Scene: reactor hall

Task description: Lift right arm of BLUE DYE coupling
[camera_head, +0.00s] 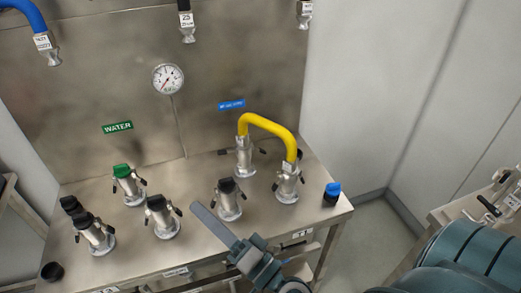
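The blue label (231,105) on the back panel is too small to read surely. Below it stands a silver coupling (244,158), which I take as the BLUE DYE coupling. One end of a yellow hose (270,124) sits in its top. A short black arm (262,151) sticks out on its right side and another (223,152) on its left. My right gripper (203,215) is in front of and below this coupling, apart from it, with its grey finger pointing up-left. Whether its fingers are apart does not show. My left gripper is not in view.
The yellow hose's other end enters a second coupling (287,184). A black-capped coupling (229,202) stands near my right gripper. Other capped couplings, including a green-capped one (127,186), stand left. A loose blue-and-black cap (332,194) is at the table's right edge.

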